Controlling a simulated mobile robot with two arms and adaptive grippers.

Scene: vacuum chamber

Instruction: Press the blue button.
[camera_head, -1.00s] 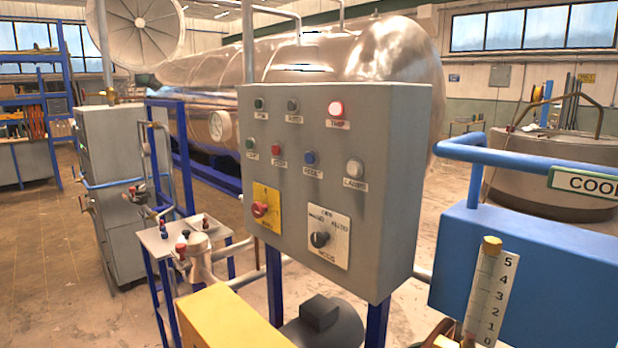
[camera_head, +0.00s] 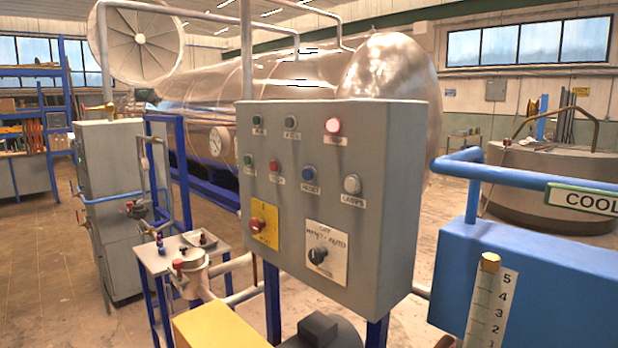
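The blue button (camera_head: 308,173) is on the front of a grey control box (camera_head: 372,240), in the middle row, above a label that reads RESET. A red button (camera_head: 273,165) is to its left and a white LAMPS button (camera_head: 352,184) to its right. A green button (camera_head: 248,159) is at the row's left end. Nothing covers the blue button. Neither of my grippers shows in the head view.
Below the buttons are a red switch on a yellow plate (camera_head: 265,232) and a black selector knob (camera_head: 318,255). A blue tank (camera_head: 530,270) stands to the right, a yellow block (camera_head: 222,326) below.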

